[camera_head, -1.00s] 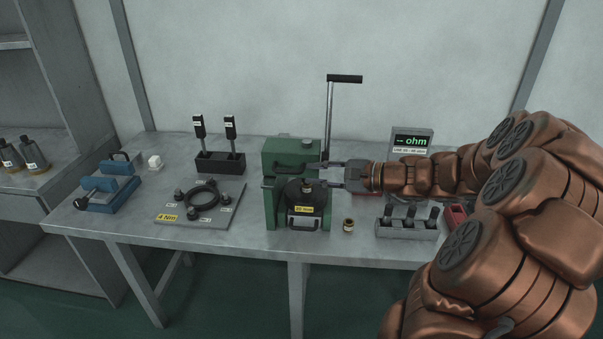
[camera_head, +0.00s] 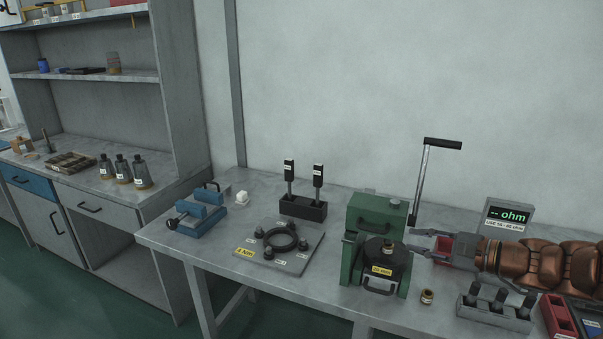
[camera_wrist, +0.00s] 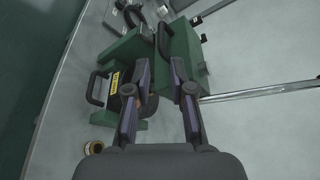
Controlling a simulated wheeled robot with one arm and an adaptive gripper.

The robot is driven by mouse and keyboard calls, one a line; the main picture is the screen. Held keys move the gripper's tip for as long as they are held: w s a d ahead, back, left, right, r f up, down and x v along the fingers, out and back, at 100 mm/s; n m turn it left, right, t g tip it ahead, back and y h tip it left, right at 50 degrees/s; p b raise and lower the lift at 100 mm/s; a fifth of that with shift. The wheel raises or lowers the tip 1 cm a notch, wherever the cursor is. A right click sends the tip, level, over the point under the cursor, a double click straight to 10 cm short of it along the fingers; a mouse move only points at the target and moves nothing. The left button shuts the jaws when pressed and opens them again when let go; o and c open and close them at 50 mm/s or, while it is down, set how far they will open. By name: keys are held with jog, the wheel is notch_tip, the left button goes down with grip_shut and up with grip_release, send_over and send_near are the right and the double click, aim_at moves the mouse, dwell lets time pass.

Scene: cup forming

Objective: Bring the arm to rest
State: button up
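My copper-coloured arm (camera_head: 545,262) reaches in from the right edge in the head view. My gripper (camera_head: 428,248) points left, just right of the green press (camera_head: 375,213). Its two fingers are apart with nothing between them; in the wrist view the gripper (camera_wrist: 160,78) also shows open and empty. The press has a black round part with a yellow label in front and a tall lever (camera_head: 422,180) with a black handle. In the wrist view the green press (camera_wrist: 180,50) lies beyond the fingertips. Whether the fingers touch anything is not clear.
A small brass ring (camera_head: 427,297) stands on the bench before the press. A grey block with black pegs (camera_head: 495,308), a red bin (camera_head: 556,318) and an ohm meter (camera_head: 508,215) are near my arm. A clamping plate (camera_head: 280,262) and blue tool (camera_head: 200,212) lie left.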

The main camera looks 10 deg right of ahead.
jog(key=s+a+f+n+g+p, duration=0.1)
jog(key=s+a+n+g, duration=0.4)
jog(key=a, duration=0.6)
jog(key=s+a+f+n+g+p, duration=0.2)
jog(key=s+a+n+g, duration=0.25)
jog(key=a, duration=0.75)
jog(key=s+a+f+n+g+h, duration=0.15)
jog(key=s+n+g+h, duration=0.25)
jog(key=s, duration=0.6)
jog(key=s+d+n+h+p, duration=0.2)
jog(key=s+d+n+h, duration=0.1)
jog(key=s, duration=0.4)
jog(key=shift+s+d+r+n+g+h, duration=0.2)
jog(key=shift+d+r+n+g+h, duration=0.2)
jog(key=shift+d+h, duration=0.5)
